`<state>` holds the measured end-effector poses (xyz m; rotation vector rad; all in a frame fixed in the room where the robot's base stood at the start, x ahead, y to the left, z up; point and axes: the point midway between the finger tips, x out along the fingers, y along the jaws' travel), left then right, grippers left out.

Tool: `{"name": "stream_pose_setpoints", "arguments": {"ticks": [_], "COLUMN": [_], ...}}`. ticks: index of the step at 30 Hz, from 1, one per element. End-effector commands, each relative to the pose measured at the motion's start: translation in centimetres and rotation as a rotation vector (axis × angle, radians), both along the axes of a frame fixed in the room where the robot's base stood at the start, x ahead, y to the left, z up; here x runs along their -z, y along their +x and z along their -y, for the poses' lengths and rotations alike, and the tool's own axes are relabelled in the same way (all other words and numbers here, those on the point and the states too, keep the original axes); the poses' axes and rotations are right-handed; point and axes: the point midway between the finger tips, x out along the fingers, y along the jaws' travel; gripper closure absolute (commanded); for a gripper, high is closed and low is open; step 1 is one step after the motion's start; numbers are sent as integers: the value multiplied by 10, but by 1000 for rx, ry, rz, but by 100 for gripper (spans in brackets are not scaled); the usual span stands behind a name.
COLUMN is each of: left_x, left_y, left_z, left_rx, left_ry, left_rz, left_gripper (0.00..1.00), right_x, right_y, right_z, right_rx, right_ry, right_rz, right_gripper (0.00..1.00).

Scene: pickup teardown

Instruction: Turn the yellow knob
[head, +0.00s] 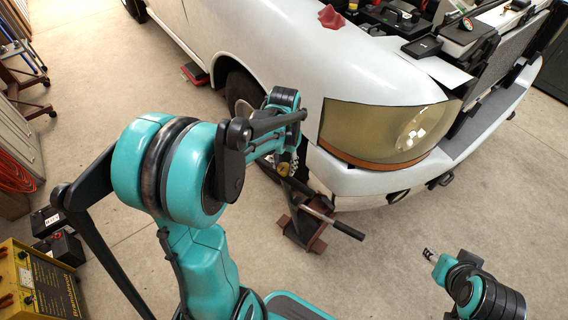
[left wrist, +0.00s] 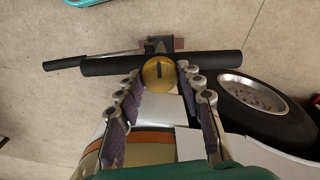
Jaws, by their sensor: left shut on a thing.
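The yellow knob (head: 284,169) is small and round, low beside the front of the white pickup, partly hidden by my left arm and gripper in the head view. In the left wrist view the knob (left wrist: 158,75) shows its face with a dark slot-like mark, upright in the picture. My left gripper (head: 292,162) reaches down to it. Its two fingers stand on either side of the knob in the left wrist view, tips against its edges, shut on it. My right gripper (head: 428,254) is far from the knob at the lower right, too small to tell its opening.
The white pickup (head: 250,40) has a large headlight (head: 385,132) right of my left gripper. A brown jack (head: 303,235) with a dark-gripped handle (head: 335,225) stands below. A front wheel (left wrist: 262,105) is close by. A yellow charger (head: 45,285) stands lower left.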

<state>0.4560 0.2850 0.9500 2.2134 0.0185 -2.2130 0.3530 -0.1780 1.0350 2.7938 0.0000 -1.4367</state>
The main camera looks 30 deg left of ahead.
Motion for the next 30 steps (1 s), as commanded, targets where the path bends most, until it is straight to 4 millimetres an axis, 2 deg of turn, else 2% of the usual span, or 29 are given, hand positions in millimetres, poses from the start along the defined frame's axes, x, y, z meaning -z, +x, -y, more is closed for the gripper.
{"name": "stream_pose_setpoints", "arguments": {"ticks": [9,10,12,23,26,30], "left_x": [0,0,0,-5,-17,-47], "left_y": [0,0,0,0,0,0], "left_z": [0,0,0,0,0,0], "left_rx": [0,0,0,-1,-1,-1], "left_ry": [0,0,0,0,0,0], "left_rz": [-1,-1,-1,0,0,0], "left_gripper": [92,55,42,42,42,42], "right_x": [0,0,0,0,0,0], "right_y": [0,0,0,0,0,0], "right_z": [0,0,0,0,0,0], "right_rx": [0,0,0,0,0,0], "right_ry": [0,0,0,0,0,0], "right_rz": [0,0,0,0,0,0], "right_gripper": [60,60,60,60,60,60]}}
